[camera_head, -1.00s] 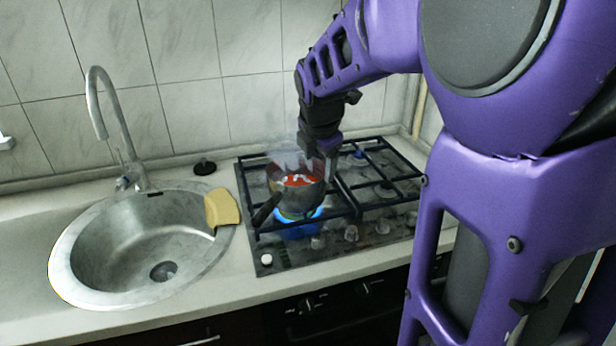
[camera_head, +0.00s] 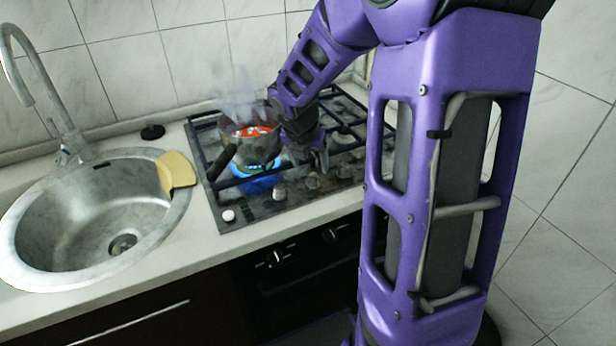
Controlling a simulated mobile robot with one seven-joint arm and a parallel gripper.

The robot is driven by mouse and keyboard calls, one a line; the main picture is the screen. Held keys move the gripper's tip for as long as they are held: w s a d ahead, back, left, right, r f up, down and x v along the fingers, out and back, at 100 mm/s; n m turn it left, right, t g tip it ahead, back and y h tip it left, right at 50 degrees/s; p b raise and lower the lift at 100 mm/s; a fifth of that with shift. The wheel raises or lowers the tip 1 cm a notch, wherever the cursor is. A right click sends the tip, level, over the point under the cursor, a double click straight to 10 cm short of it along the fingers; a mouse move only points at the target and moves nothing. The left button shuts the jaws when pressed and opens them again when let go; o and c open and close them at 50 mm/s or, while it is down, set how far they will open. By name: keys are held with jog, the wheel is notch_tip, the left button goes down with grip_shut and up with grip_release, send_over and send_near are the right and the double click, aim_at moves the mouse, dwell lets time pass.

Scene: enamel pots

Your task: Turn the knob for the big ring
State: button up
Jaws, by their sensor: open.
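Any others may be hidden behind my arm. A blue flame (camera_head: 258,180) burns on the front left ring, under the pot (camera_head: 258,152). I cannot tell which ring is the big one or which knob serves it. My gripper (camera_head: 321,160) is open, pointing down just right of the pot, close above the second and third knobs. Its fingers are small and partly blurred.
The pot holds something red, steams, and has a dark handle (camera_head: 222,162) reaching left. Black grates (camera_head: 205,140) cover the hob. A sink (camera_head: 60,230) with a tap and a yellow cloth or sponge (camera_head: 177,170) is at left. Oven knobs (camera_head: 276,258) sit below the counter.

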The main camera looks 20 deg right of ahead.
aim_at(312, 176)
jog(key=b+x, duration=0.1)
jog(key=x, duration=0.5)
jog(key=shift+f+b, duration=0.2)
jog(key=shift+b, duration=0.15)
grip_shut()
